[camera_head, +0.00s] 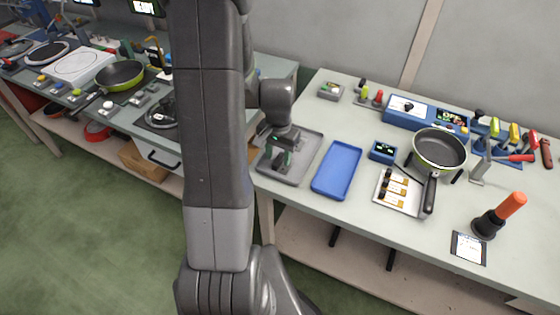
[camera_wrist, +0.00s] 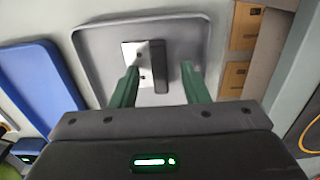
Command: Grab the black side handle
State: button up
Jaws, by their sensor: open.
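The black side handle (camera_wrist: 160,72) is a short dark bar beside a pale metal plate (camera_wrist: 136,52) with small holes. Both are over the grey tray (camera_wrist: 100,42) in the wrist view. My gripper (camera_wrist: 160,68) is open, with one green finger on each side of the handle and plate. A gap shows between the right finger and the handle; the left finger is close to the plate's edge. In the head view my gripper (camera_head: 283,140) is low over the grey tray (camera_head: 297,181), and the handle is hard to make out there.
A blue tray (camera_head: 337,170) lies right of the grey tray. Farther right are a small blue box (camera_head: 383,151), a green-rimmed pan (camera_head: 440,151) and a plate with several labelled pieces. A left bench (camera_head: 130,110) holds another pan and hotplates.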

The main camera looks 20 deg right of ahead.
jog(key=shift+f, duration=0.2)
grip_shut()
jog(key=shift+r, duration=0.1)
